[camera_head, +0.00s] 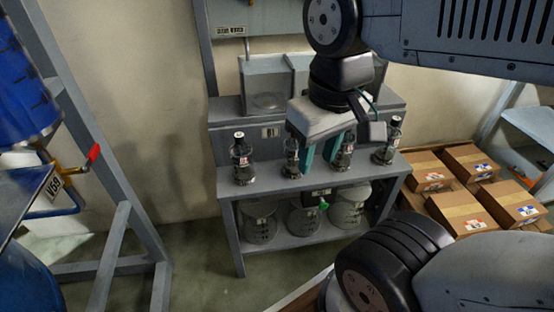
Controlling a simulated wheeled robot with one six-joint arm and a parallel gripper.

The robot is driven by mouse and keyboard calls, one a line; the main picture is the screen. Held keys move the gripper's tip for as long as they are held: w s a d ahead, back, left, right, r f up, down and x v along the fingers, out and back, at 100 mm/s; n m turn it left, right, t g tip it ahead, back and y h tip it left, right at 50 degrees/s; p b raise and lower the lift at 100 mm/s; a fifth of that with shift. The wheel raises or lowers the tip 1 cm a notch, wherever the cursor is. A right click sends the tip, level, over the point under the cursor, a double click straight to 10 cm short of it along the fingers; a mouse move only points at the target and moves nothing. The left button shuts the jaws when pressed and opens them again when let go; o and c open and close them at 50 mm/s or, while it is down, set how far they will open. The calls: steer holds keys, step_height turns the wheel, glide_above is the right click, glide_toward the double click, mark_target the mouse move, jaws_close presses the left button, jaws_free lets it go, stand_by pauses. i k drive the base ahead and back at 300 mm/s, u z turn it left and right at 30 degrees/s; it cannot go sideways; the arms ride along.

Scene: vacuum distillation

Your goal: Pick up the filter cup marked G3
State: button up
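The labels are too small to read, so I cannot tell which is G3. My gripper (321,158) points down at the row, its two teal fingers apart with nothing seen between them. The fingers lie between the two middle vessels in the picture; contact cannot be told.
Cardboard boxes (465,207) lie at the right. A blue drum (22,85) and grey frame (112,240) stand left. Floor before the bench's left is clear.

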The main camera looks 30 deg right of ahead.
mark_target(383, 155)
steer(key=u, duration=1.85)
steer(key=k, duration=1.8)
steer(key=z, duration=1.6)
